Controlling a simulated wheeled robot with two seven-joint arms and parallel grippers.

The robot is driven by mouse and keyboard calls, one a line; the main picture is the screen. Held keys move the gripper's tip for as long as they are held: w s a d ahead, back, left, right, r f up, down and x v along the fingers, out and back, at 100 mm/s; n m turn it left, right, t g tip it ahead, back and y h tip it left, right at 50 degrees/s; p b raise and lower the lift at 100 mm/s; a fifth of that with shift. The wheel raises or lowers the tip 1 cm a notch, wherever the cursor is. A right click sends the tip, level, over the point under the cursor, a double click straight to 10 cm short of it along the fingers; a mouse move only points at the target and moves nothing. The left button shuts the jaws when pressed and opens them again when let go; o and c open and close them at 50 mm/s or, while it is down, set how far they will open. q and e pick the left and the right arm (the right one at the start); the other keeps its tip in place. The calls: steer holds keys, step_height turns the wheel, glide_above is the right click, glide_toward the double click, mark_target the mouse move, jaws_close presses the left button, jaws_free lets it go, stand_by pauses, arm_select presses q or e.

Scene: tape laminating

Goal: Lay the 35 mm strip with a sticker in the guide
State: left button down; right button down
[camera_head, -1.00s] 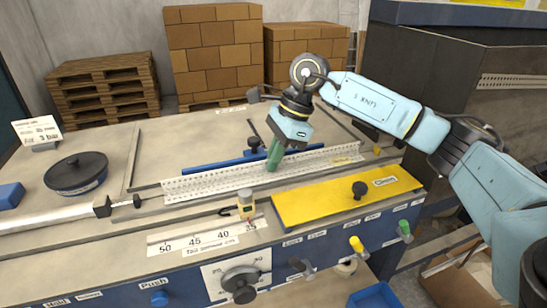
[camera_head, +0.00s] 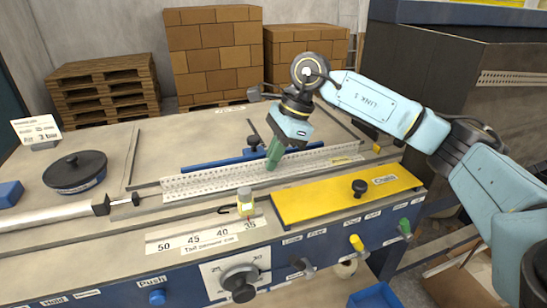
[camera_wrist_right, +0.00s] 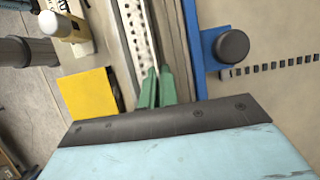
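My right gripper (camera_head: 272,163) points down at the strip's middle. Its green fingers (camera_wrist_right: 157,76) are close together on the strip; the contact itself is partly hidden. I cannot tell whether the strip is fully seated. My left gripper is not in view.
A blue bar with a black knob (camera_head: 253,142) stands behind the strip, and a yellow plate (camera_head: 345,197) in front. A black round pot (camera_head: 75,172) is at left.

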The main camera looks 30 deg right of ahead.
steer(key=shift+s+f, duration=0.2)
steer(key=shift+f, duration=0.35)
steer(key=c, duration=1.6)
jaws_free()
steer(key=shift+s+r, duration=0.1)
steer(key=shift+s, duration=0.1)
steer(key=shift+w, duration=0.1)
steer(key=shift+r, duration=0.1)
steer(key=shift+w+r+p, duration=0.25)
steer(key=shift+r+p, duration=0.25)
steer(key=shift+r, duration=0.15)
steer(key=shift+w+r+p, duration=0.25)
steer(key=shift+r+p, duration=0.2)
steer(key=shift+r, duration=0.15)
steer(key=shift+s+r+p, duration=0.15)
steer(key=shift+r+p, duration=0.9)
steer(key=shift+r, duration=0.75)
